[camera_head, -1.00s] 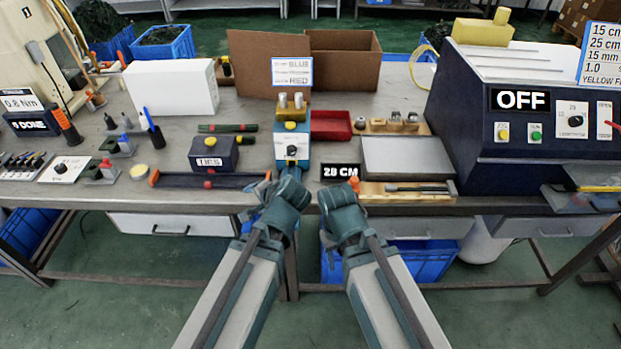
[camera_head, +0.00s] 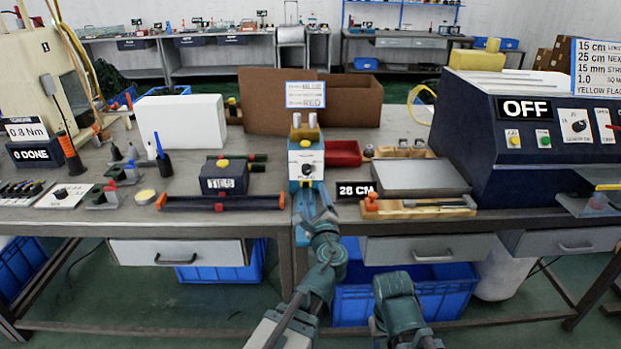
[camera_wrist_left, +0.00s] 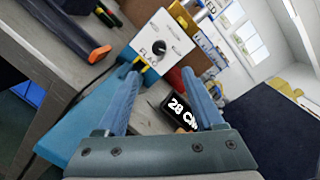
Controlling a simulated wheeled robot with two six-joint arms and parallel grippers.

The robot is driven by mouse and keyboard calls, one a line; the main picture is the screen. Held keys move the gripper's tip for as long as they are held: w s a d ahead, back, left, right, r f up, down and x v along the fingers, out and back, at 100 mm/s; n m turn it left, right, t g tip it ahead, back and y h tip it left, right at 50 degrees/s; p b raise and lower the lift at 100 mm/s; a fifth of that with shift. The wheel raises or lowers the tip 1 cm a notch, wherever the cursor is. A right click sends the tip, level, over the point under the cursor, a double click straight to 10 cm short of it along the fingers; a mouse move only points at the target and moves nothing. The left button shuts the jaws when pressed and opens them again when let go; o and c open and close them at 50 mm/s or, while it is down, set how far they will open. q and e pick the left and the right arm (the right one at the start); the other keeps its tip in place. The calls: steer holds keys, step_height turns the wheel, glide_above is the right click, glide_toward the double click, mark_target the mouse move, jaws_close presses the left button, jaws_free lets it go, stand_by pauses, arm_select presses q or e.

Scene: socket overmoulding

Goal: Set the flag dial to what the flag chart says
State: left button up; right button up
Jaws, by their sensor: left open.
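The flag dial (camera_head: 307,168) is a dark knob on the white front panel of a small blue-and-yellow device, above a FLAG label. It also shows in the left wrist view (camera_wrist_left: 159,45). I cannot read its pointer setting. The flag chart (camera_head: 306,95) is a white card with a blue edge behind the device. I read BLUE on its top line and RED on its bottom line; the rest is too small. My left gripper (camera_head: 313,207) is open and empty, just in front of and below the dial, apart from it. My right gripper (camera_head: 397,288) hangs low before the bench, fingers hidden.
A black 28 CM display (camera_head: 355,188) stands just right of the device. A dark tray (camera_head: 225,203) with orange ends lies to its left.

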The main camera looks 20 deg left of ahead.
mark_target(307, 172)
arm_select(q)
steer(key=x, duration=1.2)
steer(key=shift+w+a, duration=0.15)
steer(key=shift+w, duration=0.1)
jaws_close()
